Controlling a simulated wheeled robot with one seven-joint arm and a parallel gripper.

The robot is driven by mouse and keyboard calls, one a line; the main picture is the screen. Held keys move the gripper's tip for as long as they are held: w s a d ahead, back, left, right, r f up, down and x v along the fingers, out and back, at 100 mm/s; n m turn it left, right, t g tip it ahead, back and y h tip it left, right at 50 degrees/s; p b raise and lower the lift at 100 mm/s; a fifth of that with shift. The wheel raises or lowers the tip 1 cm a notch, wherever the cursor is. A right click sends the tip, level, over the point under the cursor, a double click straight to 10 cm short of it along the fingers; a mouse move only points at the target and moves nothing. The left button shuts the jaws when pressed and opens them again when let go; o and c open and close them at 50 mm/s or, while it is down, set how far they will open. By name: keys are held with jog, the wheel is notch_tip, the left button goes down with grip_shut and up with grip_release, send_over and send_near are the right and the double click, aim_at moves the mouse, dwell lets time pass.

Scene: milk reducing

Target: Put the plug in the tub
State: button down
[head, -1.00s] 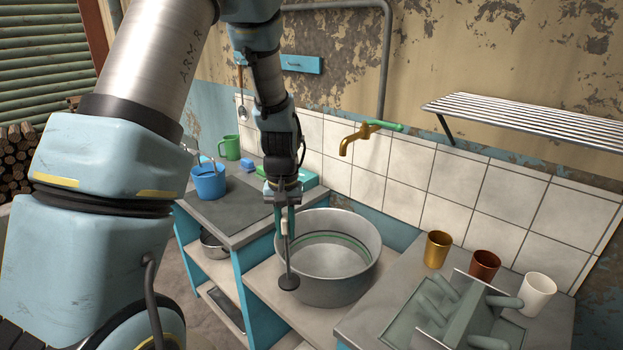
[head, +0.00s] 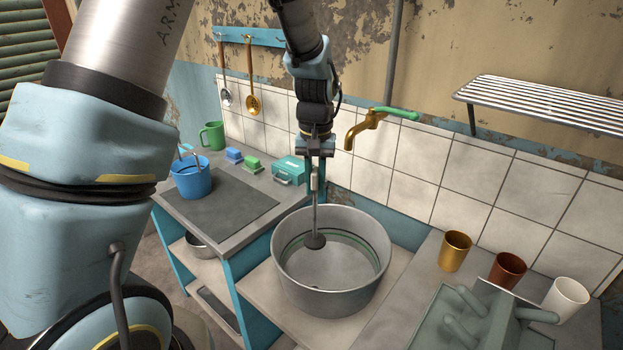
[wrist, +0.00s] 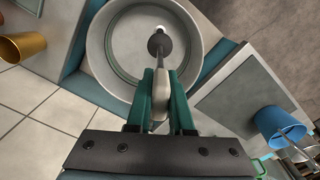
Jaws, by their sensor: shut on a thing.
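The plug (head: 315,241) is a dark disc at the bottom of a thin rod with a pale grip. My gripper (head: 316,180) is shut on that pale grip and holds the plug hanging, rod near upright. The tub (head: 332,300) is a round grey metal basin with a green band inside. In the head view the disc shows against the tub's inner back-left wall, under the gripper. In the wrist view the plug (wrist: 157,43) overlaps the inside of the tub (wrist: 98,58). I cannot tell whether it touches the floor. A small pale spot shows beside the disc there.
A brass tap (head: 366,124) juts from the tiled wall right of my gripper. Gold (head: 455,251), brown (head: 506,271) and white (head: 566,299) cups and a drying rack (head: 475,322) stand right of the tub. A blue pot (head: 192,181) and teal box (head: 288,171) stand left.

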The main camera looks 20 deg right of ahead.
jog(key=b, duration=0.8)
send_over(315, 240)
jog(key=f, duration=1.1)
jog(key=shift+w+d+f, duration=0.1)
jog(key=shift+w+f, duration=0.05)
jog(key=shift+w, duration=0.15)
jog(key=shift+f+b, duration=2.65)
jog(key=shift+f, duration=1.95)
jog(key=c, duration=0.7)
grip_release()
jog(key=shift+o, duration=0.2)
jog(key=o, duration=0.6)
